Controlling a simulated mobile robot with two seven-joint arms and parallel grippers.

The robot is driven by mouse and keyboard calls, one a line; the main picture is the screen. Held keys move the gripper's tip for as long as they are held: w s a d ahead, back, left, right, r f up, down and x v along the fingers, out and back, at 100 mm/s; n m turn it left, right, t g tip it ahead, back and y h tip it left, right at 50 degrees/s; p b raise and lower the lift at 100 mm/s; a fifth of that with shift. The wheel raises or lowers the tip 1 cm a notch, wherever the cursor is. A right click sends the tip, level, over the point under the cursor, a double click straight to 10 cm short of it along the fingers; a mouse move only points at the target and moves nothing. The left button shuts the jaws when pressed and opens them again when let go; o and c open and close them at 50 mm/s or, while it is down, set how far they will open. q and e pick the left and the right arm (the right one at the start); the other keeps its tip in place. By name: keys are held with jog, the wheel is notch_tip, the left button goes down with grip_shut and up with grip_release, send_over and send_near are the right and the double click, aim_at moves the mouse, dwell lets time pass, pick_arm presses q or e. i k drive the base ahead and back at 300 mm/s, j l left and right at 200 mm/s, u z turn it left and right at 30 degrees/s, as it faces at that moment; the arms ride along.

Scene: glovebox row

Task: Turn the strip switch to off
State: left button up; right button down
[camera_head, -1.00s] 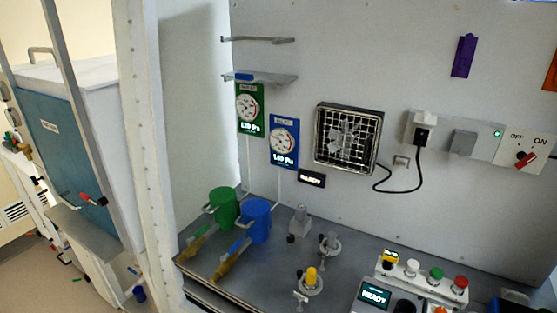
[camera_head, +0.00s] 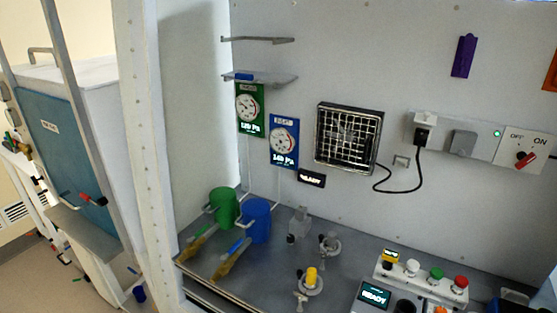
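The strip switch is a red knob (camera_head: 525,159) on a white plate (camera_head: 508,156) at the right end of the power strip on the back wall. The plate has OFF printed at its upper left and ON at its upper right. The knob's bar looks tilted up to the right, toward ON. A green light (camera_head: 497,133) glows on the strip (camera_head: 484,146) left of the plate. A black plug (camera_head: 422,137) sits in the strip's left end, with its cable running toward the fan (camera_head: 347,139). Neither of my grippers is in view.
Below the strip, a button box (camera_head: 422,277) with coloured buttons and a READY display (camera_head: 375,295) stand on the grey bench (camera_head: 262,282). Green (camera_head: 223,206) and blue (camera_head: 257,220) cylinders and small fittings stand farther left.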

aim_at(530, 158)
jog(key=z, duration=1.35)
